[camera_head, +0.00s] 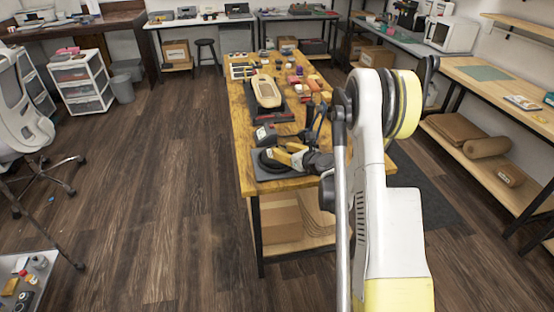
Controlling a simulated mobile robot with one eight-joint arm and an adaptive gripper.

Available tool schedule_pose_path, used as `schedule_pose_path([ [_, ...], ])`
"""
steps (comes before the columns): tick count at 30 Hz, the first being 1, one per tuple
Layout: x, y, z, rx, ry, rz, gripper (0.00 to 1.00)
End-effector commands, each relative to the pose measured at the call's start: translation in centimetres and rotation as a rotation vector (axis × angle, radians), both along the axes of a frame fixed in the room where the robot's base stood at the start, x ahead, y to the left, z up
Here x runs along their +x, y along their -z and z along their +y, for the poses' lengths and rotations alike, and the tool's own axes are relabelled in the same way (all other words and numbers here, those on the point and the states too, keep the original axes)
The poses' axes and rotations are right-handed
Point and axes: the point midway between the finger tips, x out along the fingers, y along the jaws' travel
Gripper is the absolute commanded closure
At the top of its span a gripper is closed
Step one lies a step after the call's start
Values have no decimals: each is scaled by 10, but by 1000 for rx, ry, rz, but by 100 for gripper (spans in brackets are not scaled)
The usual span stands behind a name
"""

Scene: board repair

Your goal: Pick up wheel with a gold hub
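I cannot make out a wheel with a gold hub for certain. Several small coloured pieces (299,72), too small to tell apart, lie on the far half of the wooden workbench (239,118); wheels may be among them. A tan board (265,91) lies on a dark mat there. My white and yellow arm rises in front of the bench's right side and hides part of it. I cannot pick out my gripper's fingers.
A yellow and black power tool (291,156) lies on a grey mat at the bench's near end. Cardboard boxes (281,222) stand on the shelf below. A white drawer unit (82,83) stands at left. The wooden floor (165,190) left of the bench is clear.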

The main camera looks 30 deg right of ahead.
Motion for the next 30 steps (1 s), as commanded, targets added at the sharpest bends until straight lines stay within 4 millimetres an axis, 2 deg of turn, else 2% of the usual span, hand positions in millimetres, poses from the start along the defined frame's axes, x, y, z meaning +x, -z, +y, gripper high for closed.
schedule_pose_path([
  [4, 22, 13, 3, 0, -2, 0, 66],
  [9, 41, 18, 5, -2, -2, 0, 66],
  [17, 43, 16, 5, -2, -1, 0, 67],
  [18, 43, 16, 5, -2, -1, 0, 80],
  [20, 43, 16, 5, -2, -1, 0, 98],
  [30, 43, 16, 5, -1, 0, 0, 100],
])
